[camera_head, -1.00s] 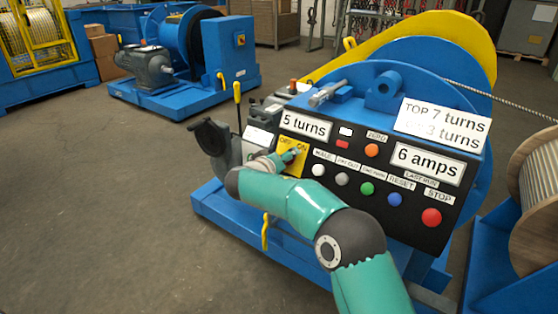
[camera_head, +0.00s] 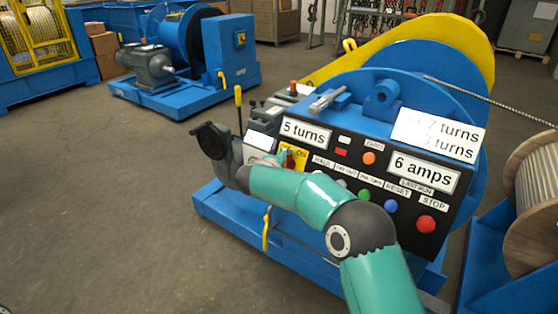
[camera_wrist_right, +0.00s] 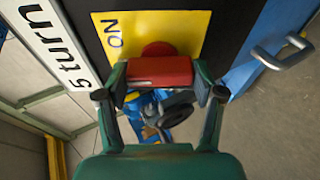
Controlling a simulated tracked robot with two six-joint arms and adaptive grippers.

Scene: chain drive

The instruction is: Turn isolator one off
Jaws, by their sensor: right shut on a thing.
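The isolator is a yellow plate (camera_head: 303,153) with OFF and ON on it, at the left of the black control panel. Its red handle (camera_head: 291,159) shows beside my arm. In the right wrist view the red handle (camera_wrist_right: 158,71) lies across between the fingers of my right gripper (camera_wrist_right: 159,85), which is shut on it. The ON mark and part of the yellow plate (camera_wrist_right: 185,30) show behind the handle. OFF is out of that view. In the head view my right gripper (camera_head: 281,159) is partly hidden behind my arm. My left gripper is not in view.
The black panel carries several buttons, including a red STOP button (camera_head: 426,224), and a "5 turns" display (camera_head: 305,133). My arm crosses in front of its lower left. A yellow-topped lever (camera_head: 238,96) stands left of the panel. The floor at the left is open.

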